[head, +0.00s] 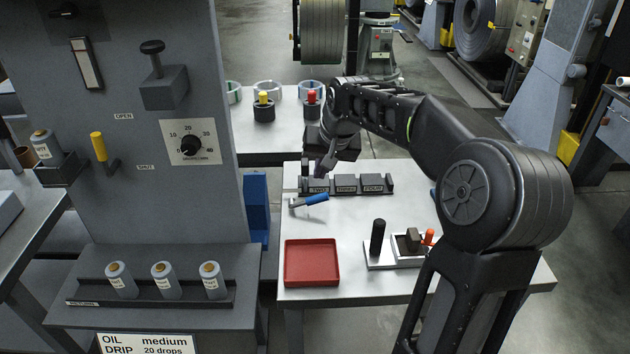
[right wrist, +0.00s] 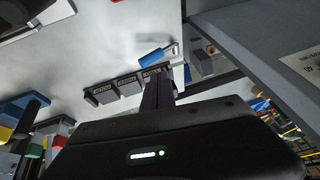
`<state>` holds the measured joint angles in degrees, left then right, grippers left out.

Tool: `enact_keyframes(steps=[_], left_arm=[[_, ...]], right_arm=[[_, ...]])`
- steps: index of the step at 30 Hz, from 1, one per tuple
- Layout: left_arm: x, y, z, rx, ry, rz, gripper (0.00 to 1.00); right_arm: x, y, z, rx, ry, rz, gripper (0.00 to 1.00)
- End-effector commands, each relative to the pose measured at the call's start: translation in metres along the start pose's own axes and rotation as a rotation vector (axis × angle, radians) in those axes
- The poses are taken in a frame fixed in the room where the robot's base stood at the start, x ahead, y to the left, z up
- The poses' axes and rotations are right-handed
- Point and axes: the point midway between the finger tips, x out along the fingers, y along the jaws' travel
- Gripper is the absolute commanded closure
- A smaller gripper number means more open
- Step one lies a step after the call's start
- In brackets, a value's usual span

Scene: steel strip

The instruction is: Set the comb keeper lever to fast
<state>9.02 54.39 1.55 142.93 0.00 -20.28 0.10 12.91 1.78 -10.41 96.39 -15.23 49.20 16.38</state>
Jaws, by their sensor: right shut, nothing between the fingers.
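A rack (head: 392,187) holding three dark labelled blocks sits at the back of the light table in the head view. A small lever with a blue handle (head: 316,199) and a grey metal end lies at the rack's left front, its handle pointing right and slightly up. I take it for the comb keeper lever; I cannot read a setting on it. It also shows in the right wrist view (right wrist: 155,56), past the fingers. My right gripper (head: 322,172) is shut and empty above the rack's left end, close to the lever; I cannot tell if it touches. My left gripper is out of view.
A red tray (head: 312,263) sits at the table's front left. A pale tray (head: 395,255) with a black post and small parts is to its right. A grey machine panel (head: 140,190) with knobs and a dial stands left of the table. The table centre is mostly clear.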

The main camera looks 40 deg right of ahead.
Motion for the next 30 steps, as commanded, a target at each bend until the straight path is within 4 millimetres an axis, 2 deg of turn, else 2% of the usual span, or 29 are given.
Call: enact_keyframes(steps=[3, 9, 30], left_arm=[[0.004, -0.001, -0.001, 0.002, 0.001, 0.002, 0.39], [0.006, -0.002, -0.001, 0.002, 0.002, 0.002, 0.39], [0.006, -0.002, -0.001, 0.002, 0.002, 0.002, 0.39]], right_arm=[[-0.025, 0.002, 0.0, 0.0, 0.005, -0.002, 1.0], [-0.048, 0.004, 0.0, -0.002, 0.002, 0.0, 1.0], [-0.052, 0.004, 0.0, -0.002, 0.0, 0.0, 1.0]])
